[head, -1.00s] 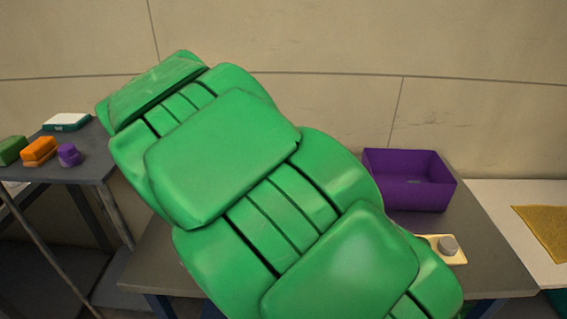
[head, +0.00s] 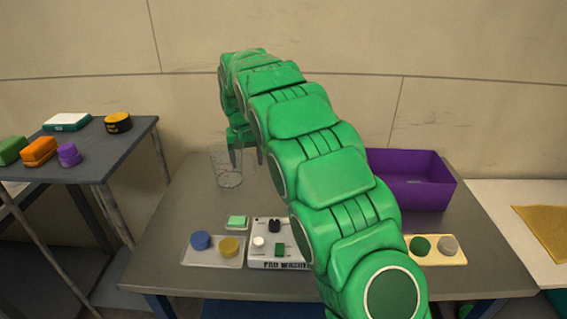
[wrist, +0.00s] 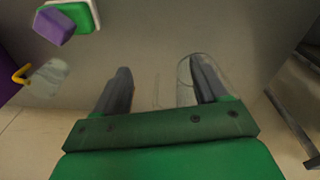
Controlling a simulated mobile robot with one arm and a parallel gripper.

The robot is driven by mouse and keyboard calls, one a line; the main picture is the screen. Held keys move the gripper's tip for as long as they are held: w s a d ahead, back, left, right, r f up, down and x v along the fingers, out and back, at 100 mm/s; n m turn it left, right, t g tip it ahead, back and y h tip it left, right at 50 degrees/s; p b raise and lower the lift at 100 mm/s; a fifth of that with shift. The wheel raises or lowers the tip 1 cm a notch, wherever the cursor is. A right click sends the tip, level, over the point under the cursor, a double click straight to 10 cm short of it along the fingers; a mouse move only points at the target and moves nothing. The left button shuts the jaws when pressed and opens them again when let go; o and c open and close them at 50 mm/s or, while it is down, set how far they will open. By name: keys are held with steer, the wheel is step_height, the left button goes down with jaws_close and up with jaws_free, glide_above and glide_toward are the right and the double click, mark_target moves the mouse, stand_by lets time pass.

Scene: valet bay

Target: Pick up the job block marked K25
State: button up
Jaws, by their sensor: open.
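I can read no K25 mark in either view, so I cannot tell which thing is the job block. My gripper (head: 246,160) is open and points down over the back left of the grey table (head: 178,240). It appears close to a clear cylinder (head: 228,168). In the wrist view the spread fingers (wrist: 160,68) show, with the clear cylinder (wrist: 185,82) by the right one. A purple block (wrist: 52,27) appears on or against a white and green piece (wrist: 85,14) at top left. My arm hides part of the table in the head view.
A purple bin (head: 412,178) stands at back right. A panel (head: 280,262) with knobs, a tray (head: 220,262) with blue and yellow discs and a mint block (head: 237,222) lie in front. A cream tray (head: 452,258) is right. The left table (head: 100,165) holds several blocks.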

steer(key=w+r+m+y, duration=0.1)
steer(key=w+m+y, duration=0.1)
steer(key=w+m, duration=0.1)
steer(key=w+r+m+y, duration=0.1)
steer(key=w+m+y, duration=0.1)
steer(key=w+m, duration=0.1)
steer(key=w+r+m+y, duration=0.1)
steer(key=w+m+y, duration=0.1)
steer(key=w+m, duration=0.2)
steer(key=shift+r+m+g+y, duration=0.3)
steer(key=shift+r+m, duration=0.05)
steer(key=shift+m, duration=0.15)
steer(key=w+d+r+m+t+y, duration=0.2)
steer(key=w+d+r+m+y, duration=0.5)
steer(key=d+r+m, duration=0.6)
steer(key=shift+n, duration=0.8)
steer(key=f, duration=2.6)
steer(key=shift+w+d, duration=0.25)
steer(key=shift+d, duration=0.05)
steer(key=shift+x, duration=2.55)
steer(key=shift+c, duration=0.4)
